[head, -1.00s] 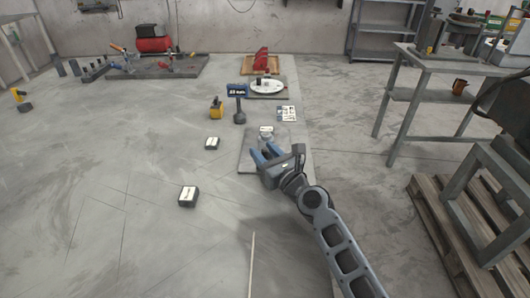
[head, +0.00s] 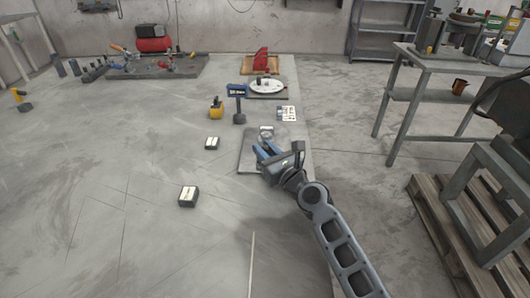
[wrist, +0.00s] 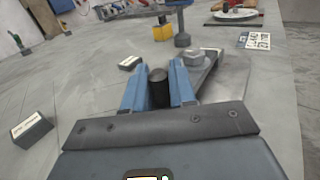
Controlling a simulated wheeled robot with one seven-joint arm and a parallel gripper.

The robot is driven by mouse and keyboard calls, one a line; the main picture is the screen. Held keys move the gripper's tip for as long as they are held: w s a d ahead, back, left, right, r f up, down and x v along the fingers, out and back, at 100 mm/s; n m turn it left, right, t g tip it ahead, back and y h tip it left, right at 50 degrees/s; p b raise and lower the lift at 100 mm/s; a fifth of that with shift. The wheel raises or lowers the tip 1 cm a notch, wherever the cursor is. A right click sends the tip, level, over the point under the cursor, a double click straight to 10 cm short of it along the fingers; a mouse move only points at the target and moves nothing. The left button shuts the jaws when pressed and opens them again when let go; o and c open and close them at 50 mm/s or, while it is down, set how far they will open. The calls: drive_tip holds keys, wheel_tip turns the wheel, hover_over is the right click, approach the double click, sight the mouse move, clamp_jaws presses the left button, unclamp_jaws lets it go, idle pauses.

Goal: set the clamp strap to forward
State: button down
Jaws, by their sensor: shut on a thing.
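My gripper (head: 267,153) is low over a grey plate (head: 246,160) in the head view. In the wrist view my gripper (wrist: 158,90) has its two blue fingers on either side of a dark round knob (wrist: 158,86), shut on it. The knob stands upright; its lower part is hidden by my gripper. A grey block with a hexagonal top (wrist: 203,58) is just beyond the right finger, on the plate's far end; it also shows in the head view (head: 266,131). I cannot clearly make out the clamp strap or its setting; the fingers hide much of that area.
Two dark labelled blocks (head: 188,196) and (head: 212,143) lie left of my gripper. Beyond the plate are a yellow piece (head: 216,109), a blue-headed stand (head: 238,104), a printed card (head: 286,113) and a white disc (head: 268,87).

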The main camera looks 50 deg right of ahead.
drive_tip(key=shift+w+d, duration=0.7)
drive_tip(key=shift+d, duration=0.25)
drive_tip(key=c, duration=1.1)
unclamp_jaws()
drive_tip(key=v, duration=0.7)
drive_tip(key=shift+s+b, duration=0.3)
drive_tip(key=shift+b, duration=0.05)
